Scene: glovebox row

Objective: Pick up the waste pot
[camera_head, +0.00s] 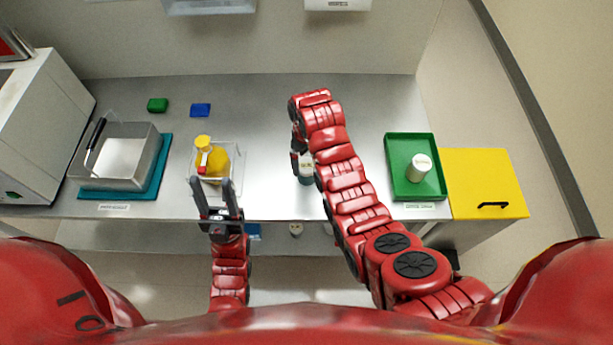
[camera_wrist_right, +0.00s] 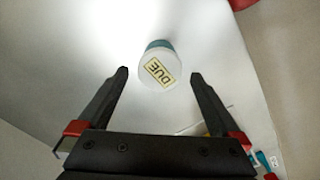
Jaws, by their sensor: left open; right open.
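A pot with a white lid, a teal body and a yellow label reading "DUE" (camera_wrist_right: 160,68) is in the right wrist view, just beyond and between the fingertips. In the head view this pot (camera_head: 305,172) stands on the bench, partly hidden by my right arm. My right gripper (camera_wrist_right: 159,76) is open and empty, its fingers short of the pot; in the head view it is mostly hidden. My left gripper (camera_head: 213,186) is open at the bench's front edge.
A yellow bottle (camera_head: 211,160) stands in a clear tray (camera_head: 238,160) beside my left gripper. A metal basin (camera_head: 150,150) sits on a teal mat at left. Green (camera_head: 157,105) and blue (camera_head: 200,110) blocks lie behind. A yellow panel (camera_head: 485,180) is at right.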

